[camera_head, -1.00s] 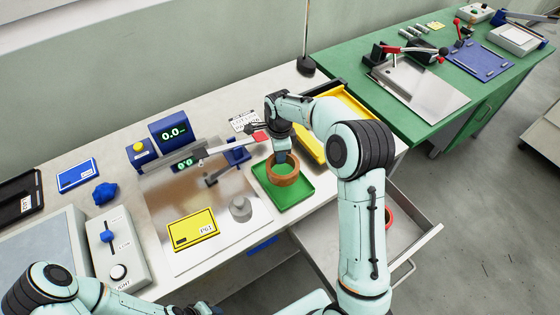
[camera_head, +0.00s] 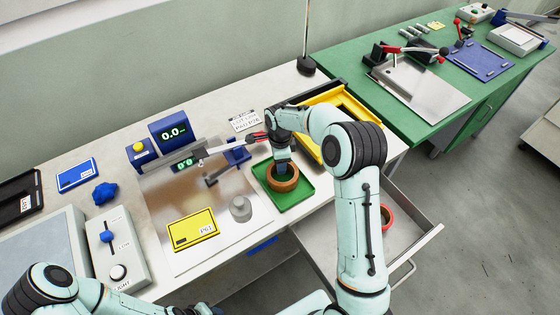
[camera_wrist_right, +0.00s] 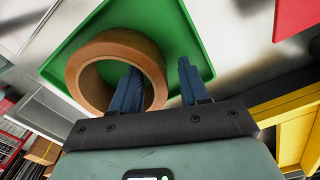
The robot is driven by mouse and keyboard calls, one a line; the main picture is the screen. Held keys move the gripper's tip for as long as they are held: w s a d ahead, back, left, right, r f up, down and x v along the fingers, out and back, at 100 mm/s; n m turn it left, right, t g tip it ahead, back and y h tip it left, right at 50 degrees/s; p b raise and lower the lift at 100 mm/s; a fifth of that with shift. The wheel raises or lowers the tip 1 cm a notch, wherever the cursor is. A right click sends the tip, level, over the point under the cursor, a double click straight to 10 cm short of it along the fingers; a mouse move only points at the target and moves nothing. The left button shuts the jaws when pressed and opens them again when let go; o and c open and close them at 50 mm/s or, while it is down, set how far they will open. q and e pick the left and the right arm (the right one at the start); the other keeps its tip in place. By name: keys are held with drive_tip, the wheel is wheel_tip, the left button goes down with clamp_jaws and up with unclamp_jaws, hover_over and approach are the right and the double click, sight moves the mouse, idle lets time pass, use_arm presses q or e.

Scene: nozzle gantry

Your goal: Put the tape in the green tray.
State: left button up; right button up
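The tape is a brown ring (camera_head: 293,183) lying in the green tray (camera_head: 290,203) on the white bench. The right wrist view shows the tape (camera_wrist_right: 90,55) over the green tray (camera_wrist_right: 190,35). My right gripper (camera_head: 283,167) points down at the tape. In the right wrist view its fingers (camera_wrist_right: 160,85) are apart, one within the ring's hole and one outside. A narrow gap shows between the outer finger and the tape's wall. The fingertips are partly hidden in the head view. Of my left arm only links show at the bottom left.
A yellow tray (camera_head: 352,104) stands behind the green tray. An open drawer (camera_head: 405,240) at the front holds a red ring (camera_head: 387,217). A blue device with a long arm (camera_head: 208,152), a grey weight (camera_head: 240,208) and a yellow card (camera_head: 193,229) are on the left.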

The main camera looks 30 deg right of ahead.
wheel_tip(320, 180, up, 12)
drive_tip(key=shift+r+p, duration=0.2)
drive_tip(key=shift+p, duration=0.1)
drive_tip(key=shift+f, duration=0.1)
idle(0.6)
